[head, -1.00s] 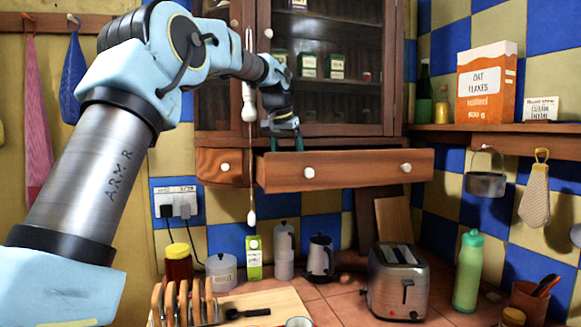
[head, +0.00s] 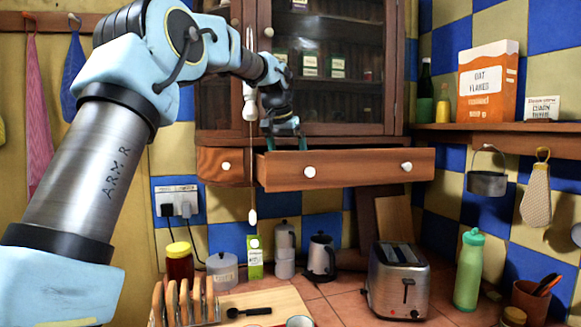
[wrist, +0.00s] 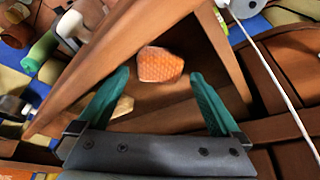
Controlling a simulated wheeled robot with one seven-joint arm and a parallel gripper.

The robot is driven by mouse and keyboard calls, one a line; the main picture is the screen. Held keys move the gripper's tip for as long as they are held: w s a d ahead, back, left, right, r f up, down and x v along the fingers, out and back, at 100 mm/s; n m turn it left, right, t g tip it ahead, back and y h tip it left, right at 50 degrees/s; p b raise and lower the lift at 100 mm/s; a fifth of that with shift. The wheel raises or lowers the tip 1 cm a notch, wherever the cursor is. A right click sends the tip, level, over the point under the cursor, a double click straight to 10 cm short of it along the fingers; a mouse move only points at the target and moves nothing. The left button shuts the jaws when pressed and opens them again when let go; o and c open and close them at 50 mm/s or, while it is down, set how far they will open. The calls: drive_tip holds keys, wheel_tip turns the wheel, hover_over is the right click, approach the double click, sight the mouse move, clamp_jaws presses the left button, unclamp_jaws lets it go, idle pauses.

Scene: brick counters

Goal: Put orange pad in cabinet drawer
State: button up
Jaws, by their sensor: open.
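The orange pad (wrist: 160,65) is a small textured piece lying on the floor of the open cabinet drawer (wrist: 108,62) in the wrist view. It is hidden behind the drawer front in the head view. The drawer (head: 345,170) is pulled out below the glass-doored cabinet. My gripper (wrist: 160,76) is open, its two green fingers spread apart with the pad beyond and between their tips. The fingers do not hold the pad. In the head view my gripper (head: 288,145) points down at the left end of the drawer, its tips near the front's top edge.
A shut small drawer (head: 220,165) is left of the open one. A pull cord (head: 251,180) hangs close beside my gripper. A cereal box (head: 487,82) stands on the right shelf. A toaster (head: 398,280) and bottles stand on the counter below.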

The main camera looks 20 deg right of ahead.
drive_tip(key=v, duration=1)
drive_tip(key=shift+r+b, duration=0.25)
drive_tip(key=shift+b, duration=0.15)
drive_tip(key=shift+s, duration=0.1)
